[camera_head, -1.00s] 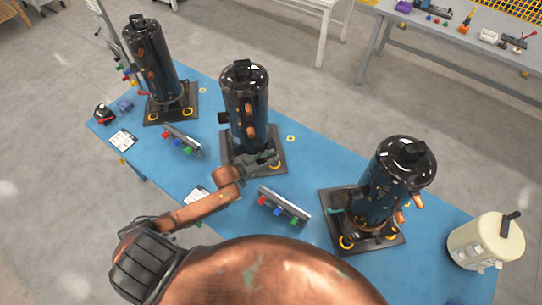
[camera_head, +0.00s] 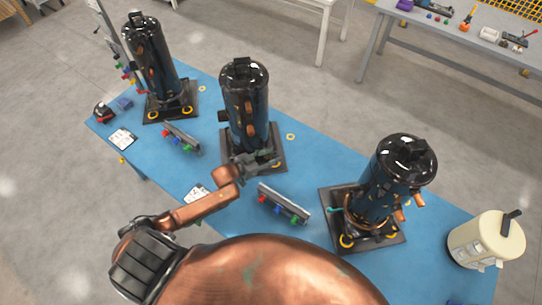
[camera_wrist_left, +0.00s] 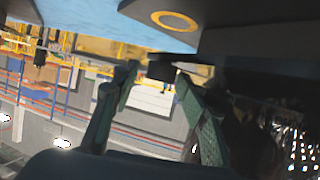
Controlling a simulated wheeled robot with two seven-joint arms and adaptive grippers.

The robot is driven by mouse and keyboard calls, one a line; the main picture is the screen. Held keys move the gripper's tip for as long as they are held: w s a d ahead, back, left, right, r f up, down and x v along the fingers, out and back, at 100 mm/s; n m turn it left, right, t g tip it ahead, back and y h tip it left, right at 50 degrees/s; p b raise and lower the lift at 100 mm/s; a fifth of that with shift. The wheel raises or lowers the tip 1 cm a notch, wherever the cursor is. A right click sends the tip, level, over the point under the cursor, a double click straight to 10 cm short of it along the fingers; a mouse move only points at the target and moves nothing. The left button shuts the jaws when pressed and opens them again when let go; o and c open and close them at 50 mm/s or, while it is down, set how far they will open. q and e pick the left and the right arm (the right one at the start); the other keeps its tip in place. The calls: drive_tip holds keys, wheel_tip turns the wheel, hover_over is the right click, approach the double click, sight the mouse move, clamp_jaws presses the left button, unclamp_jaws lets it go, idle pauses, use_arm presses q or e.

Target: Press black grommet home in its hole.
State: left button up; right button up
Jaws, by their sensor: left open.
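The middle black compressor (camera_head: 245,105) stands upright on a dark base plate (camera_head: 279,160) on the blue mat. My left gripper (camera_head: 266,158) is at the near side of this compressor, low over its base plate. In the left wrist view its two green fingers (camera_wrist_left: 155,82) are apart. A small dark piece shows between and just beyond the fingertips; I cannot tell whether it is the black grommet or part of the base. A yellow ring (camera_wrist_left: 174,21) lies on the dark plate above the fingers. The grommet's hole is not clearly visible. My right gripper is not in view.
Two similar compressors stand at the left (camera_head: 150,55) and right (camera_head: 385,180). A rail with coloured knobs (camera_head: 284,203) lies right of my left arm, and another (camera_head: 182,138) lies to the left. A cream canister (camera_head: 478,243) stands at the right end of the blue mat (camera_head: 320,165).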

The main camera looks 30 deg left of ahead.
use_arm(q)
drive_tip(key=v, duration=1.2)
drive_tip(key=shift+d, duration=0.1)
